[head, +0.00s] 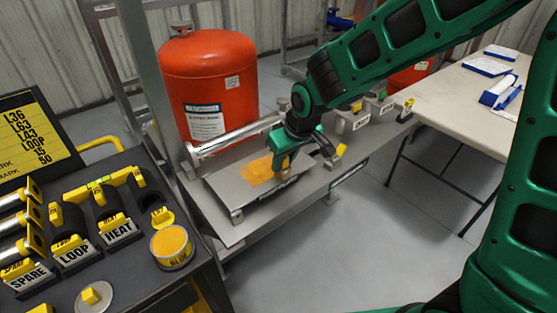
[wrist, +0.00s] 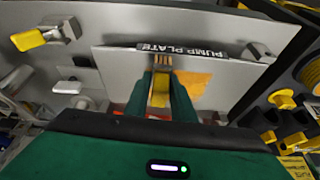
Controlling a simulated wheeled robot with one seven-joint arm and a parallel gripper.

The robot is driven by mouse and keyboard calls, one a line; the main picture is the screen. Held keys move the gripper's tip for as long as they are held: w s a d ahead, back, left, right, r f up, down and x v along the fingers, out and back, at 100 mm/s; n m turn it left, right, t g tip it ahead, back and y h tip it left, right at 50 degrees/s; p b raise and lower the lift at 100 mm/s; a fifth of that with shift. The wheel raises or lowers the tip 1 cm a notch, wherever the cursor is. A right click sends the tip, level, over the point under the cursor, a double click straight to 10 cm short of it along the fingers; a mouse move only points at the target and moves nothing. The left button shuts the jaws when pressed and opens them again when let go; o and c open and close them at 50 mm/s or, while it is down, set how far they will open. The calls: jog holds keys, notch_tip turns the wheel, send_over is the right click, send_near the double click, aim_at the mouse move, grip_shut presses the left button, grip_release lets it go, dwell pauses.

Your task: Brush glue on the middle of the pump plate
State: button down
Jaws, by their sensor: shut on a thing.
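The pump plate (head: 222,184) is a flat grey plate on the skid's metal deck, with its label strip (wrist: 195,51) readable in the wrist view. An orange-yellow glue patch (head: 258,172) lies on it and also shows in the wrist view (wrist: 200,82). My gripper (head: 284,163) is over the plate, right of the patch in the head view. In the wrist view my gripper (wrist: 161,90) is shut on a yellow-handled brush (wrist: 160,98), bristles toward the plate. Whether the bristles touch it I cannot tell. The open glue pot (head: 171,246) stands on the dark cart.
A red tank (head: 208,85) stands behind the skid. Yellow-handled valves (head: 355,118) sit right of the plate. A table (head: 455,95) stands at right.

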jog(key=shift+w+a+r, duration=0.1)
jog(key=shift+w+r, duration=0.05)
jog(key=shift+r, duration=0.35)
jog(key=shift+w+r, duration=0.15)
jog(key=shift+r, duration=0.3)
jog(key=shift+s+r, duration=0.2)
jog(key=shift+r, duration=2.75)
